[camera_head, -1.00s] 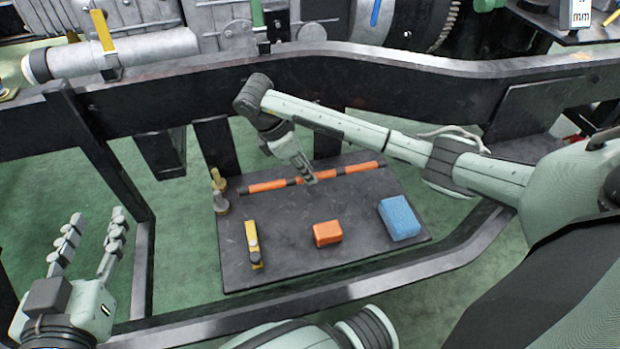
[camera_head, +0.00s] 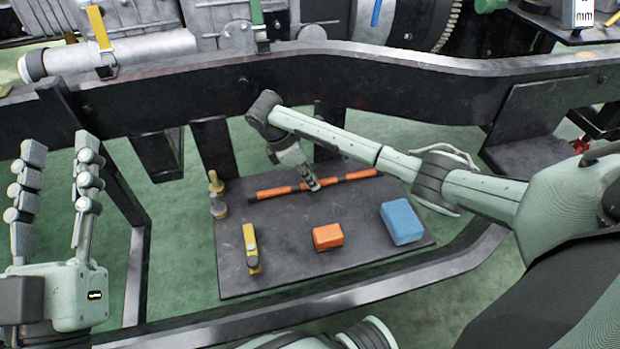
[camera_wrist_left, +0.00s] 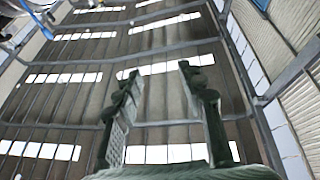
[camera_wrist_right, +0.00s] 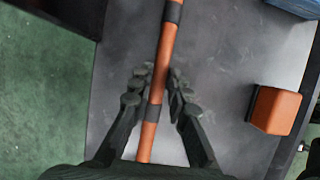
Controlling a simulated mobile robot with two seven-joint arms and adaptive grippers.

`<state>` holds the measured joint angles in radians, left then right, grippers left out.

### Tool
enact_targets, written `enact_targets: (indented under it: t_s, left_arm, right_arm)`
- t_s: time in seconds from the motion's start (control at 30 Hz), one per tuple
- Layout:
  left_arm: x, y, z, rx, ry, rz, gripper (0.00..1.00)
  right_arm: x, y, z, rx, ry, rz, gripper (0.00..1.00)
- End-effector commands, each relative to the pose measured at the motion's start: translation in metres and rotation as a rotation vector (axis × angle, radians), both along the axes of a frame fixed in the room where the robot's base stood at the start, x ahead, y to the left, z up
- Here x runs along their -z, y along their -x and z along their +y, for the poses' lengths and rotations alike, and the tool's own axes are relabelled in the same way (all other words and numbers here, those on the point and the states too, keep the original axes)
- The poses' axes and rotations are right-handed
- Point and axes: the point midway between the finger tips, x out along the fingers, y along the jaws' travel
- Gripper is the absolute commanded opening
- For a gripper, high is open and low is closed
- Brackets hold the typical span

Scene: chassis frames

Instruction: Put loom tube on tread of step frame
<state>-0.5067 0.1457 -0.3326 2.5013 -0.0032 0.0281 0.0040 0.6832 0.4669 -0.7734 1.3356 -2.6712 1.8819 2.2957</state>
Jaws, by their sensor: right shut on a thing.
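The loom tube (camera_head: 350,176) is a thin orange tube with dark bands. It lies lengthwise over the far part of a dark flat plate (camera_head: 290,212), seemingly the tread of the step frame. I cannot tell whether it touches the plate. My right gripper (camera_head: 312,185) is shut on the tube near its middle. In the right wrist view the tube (camera_wrist_right: 163,60) runs between the fingers (camera_wrist_right: 160,80), with the plate (camera_wrist_right: 215,60) below. My left gripper (camera_head: 60,150) is open and empty, off to the left; its fingers (camera_wrist_left: 160,75) are apart in the left wrist view.
On the plate are a yellow tool (camera_head: 250,248), an orange block (camera_head: 327,237), a blue block (camera_head: 402,222) and brass-coloured fittings (camera_head: 217,195). A dark chassis beam (camera_head: 400,95) runs behind it, and a metal rail (camera_head: 400,280) along the front.

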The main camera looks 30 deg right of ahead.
Motion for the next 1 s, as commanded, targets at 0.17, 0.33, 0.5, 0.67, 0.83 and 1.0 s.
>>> enact_targets:
  t_s: [0.17,0.33,0.5,0.67,0.83,1.0]
  left_arm:
    - [0.000,0.000,0.000,0.000,0.000,0.001,0.40]
    - [0.000,0.000,0.000,0.000,-0.001,0.002,0.40]
    - [0.000,0.000,0.000,0.000,-0.001,0.002,0.40]
    - [0.000,-0.001,-0.001,0.001,-0.003,0.012,0.40]
    - [0.016,-0.005,-0.002,0.002,-0.042,0.102,0.40]
    - [0.050,-0.017,0.007,-0.025,-0.123,0.261,0.40]
  right_arm:
    - [0.001,0.001,0.001,-0.001,-0.003,0.001,0.27]
    - [0.001,0.000,0.001,-0.001,-0.002,0.001,0.37]
    - [0.000,0.000,0.001,-0.001,-0.002,0.001,0.37]
    - [-0.010,-0.001,0.005,-0.001,-0.003,0.000,0.37]
    - [-0.041,-0.005,0.017,-0.003,-0.004,-0.004,0.37]
    - [-0.074,-0.007,0.029,-0.003,-0.001,0.001,0.37]
